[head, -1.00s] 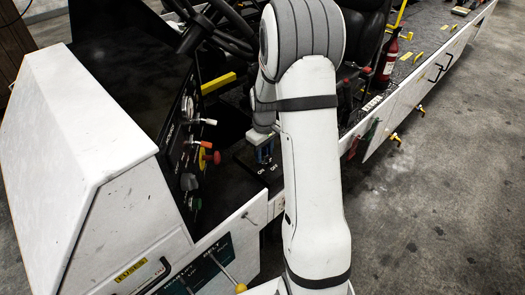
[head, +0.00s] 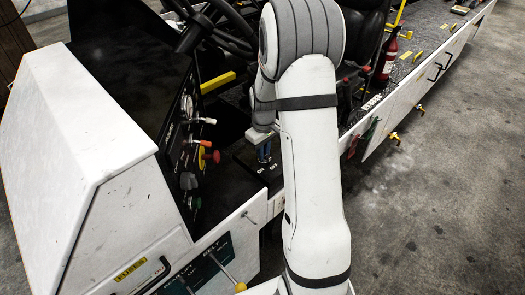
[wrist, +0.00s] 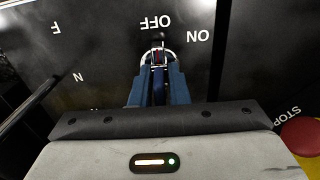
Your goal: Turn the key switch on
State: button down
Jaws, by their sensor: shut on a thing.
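The key switch (wrist: 158,55) sits on a black panel in the wrist view, close to the white OFF label (wrist: 155,22). The ON label (wrist: 198,36) is to the right of OFF in that view. My gripper (wrist: 158,74) has its two blue fingers closed on the key, one on each side. The fingers hide part of the key, so its exact angle is hard to read. In the head view my gripper (head: 264,152) reaches down to the panel just behind the ON and OFF labels, and the key is hidden there.
A red STOP button (wrist: 301,136) is at the lower right of the wrist view. In the head view, a dash panel with levers and a red knob (head: 213,156) stands left of my gripper. A steering wheel (head: 220,30) is behind. A fire extinguisher (head: 389,58) stands at right.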

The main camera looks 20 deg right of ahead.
jog(key=shift+m+b, duration=0.35)
jog(key=shift+m, duration=0.25)
jog(key=shift+m+b, duration=0.95)
jog(key=shift+m, duration=1.45)
jog(key=shift+m+b, duration=0.85)
jog(key=shift+m, duration=2.15)
jog(key=c, duration=1.4)
grip_release()
notch_tip(320, 180, up, 8)
jog(key=shift+f+b, duration=0.1)
jog(key=shift+b, duration=0.2)
